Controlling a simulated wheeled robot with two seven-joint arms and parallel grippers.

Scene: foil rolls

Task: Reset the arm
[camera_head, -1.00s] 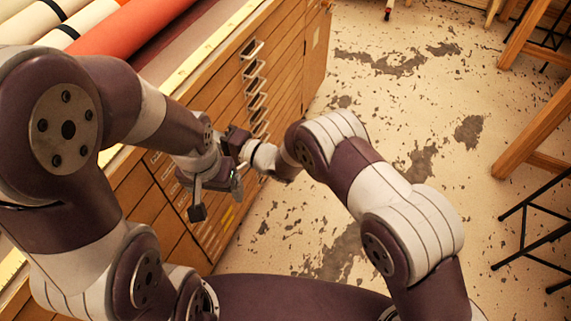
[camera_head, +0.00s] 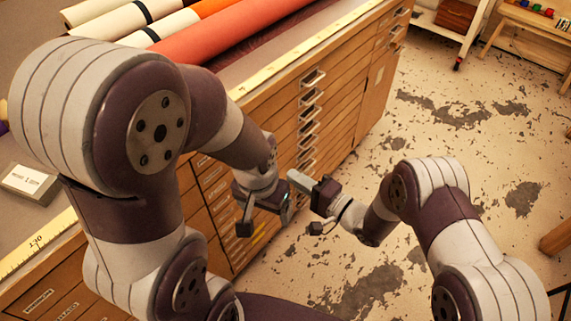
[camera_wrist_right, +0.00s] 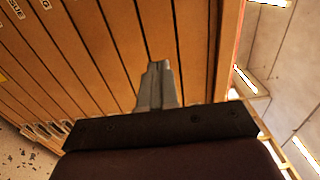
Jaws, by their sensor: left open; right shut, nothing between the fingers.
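My left gripper (camera_head: 283,211) hangs in front of the wooden drawer cabinet in the head view, at the end of the bent left arm. It is open and empty. My right gripper (camera_head: 298,180) is just right of and slightly above it in the picture, pointing left toward the cabinet. It is shut with nothing in it; its closed fingers (camera_wrist_right: 157,86) show in the right wrist view against the cabinet drawers. The two grippers look close together; I cannot tell the exact gap.
The drawer cabinet (camera_head: 345,108) carries several rolls, including an orange-red one (camera_head: 235,32), and a yellow ruler strip along its edge. A small labelled box (camera_head: 30,182) lies on its top at left. Speckled floor (camera_head: 420,130) is open to the right; a wooden bench stands at upper right.

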